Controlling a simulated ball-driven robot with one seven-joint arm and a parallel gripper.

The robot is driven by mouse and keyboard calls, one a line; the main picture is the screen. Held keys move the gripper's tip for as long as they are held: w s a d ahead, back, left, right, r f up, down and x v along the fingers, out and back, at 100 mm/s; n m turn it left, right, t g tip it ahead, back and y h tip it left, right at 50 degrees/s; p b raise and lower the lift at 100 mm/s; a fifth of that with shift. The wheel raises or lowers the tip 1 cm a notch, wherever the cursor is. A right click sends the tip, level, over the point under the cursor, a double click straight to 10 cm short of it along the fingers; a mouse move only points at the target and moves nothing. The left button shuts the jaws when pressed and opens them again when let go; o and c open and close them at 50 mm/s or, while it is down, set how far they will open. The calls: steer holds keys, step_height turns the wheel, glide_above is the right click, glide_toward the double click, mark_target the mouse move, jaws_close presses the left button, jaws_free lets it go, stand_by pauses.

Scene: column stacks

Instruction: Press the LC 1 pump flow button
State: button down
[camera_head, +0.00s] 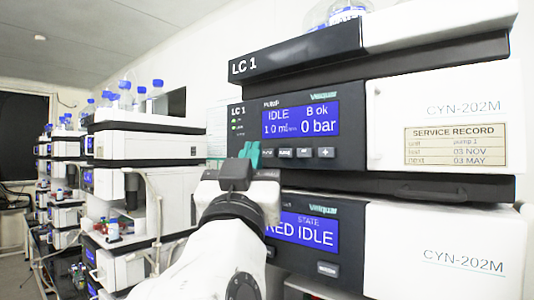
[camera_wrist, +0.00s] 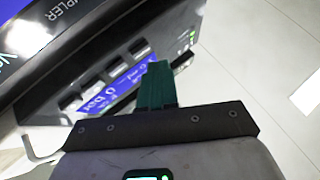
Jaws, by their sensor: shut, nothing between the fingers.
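The LC 1 pump module (camera_head: 247,112) is the dark-fronted unit in the upper stack in the head view. Its blue display (camera_head: 301,120) reads IDLE, B ok and 0 bar. A row of several small buttons (camera_head: 304,153) sits just under the display; their labels are too small to read surely. The buttons also show in the wrist view (camera_wrist: 95,75), where the panel appears turned over. My gripper (camera_head: 248,152) is shut and empty, its teal fingers just left of the leftmost button. In the wrist view the fingertips (camera_wrist: 158,66) overlap the display's end; contact cannot be told.
A second module with a blue STATE display (camera_head: 308,231) stands directly below the pump. A dark ledge (camera_head: 400,186) juts out between them. Other instrument stacks with blue-capped bottles (camera_head: 125,86) stand at the left. Pale floor lies open in the wrist view.

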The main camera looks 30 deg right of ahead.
steer(key=shift+d, duration=0.15)
stand_by(0.5)
steer(key=shift+w+d, duration=0.15)
steer(key=shift+d, duration=0.15)
steer(key=shift+w+d+b, duration=0.1)
steer(key=shift+d+b, duration=0.2)
steer(key=shift+d, duration=0.1)
stand_by(0.7)
steer(key=shift+a, duration=0.15)
steer(key=shift+s+a+b, duration=0.25)
steer(key=shift+a+b, duration=0.15)
steer(key=shift+a, duration=0.25)
steer(key=a, duration=0.1)
steer(key=s+a+b, duration=0.1)
steer(key=a, duration=0.2)
steer(key=shift+s+a+b, duration=0.25)
steer(key=shift+a+b, duration=0.05)
steer(key=shift+a, duration=0.1)
stand_by(1.0)
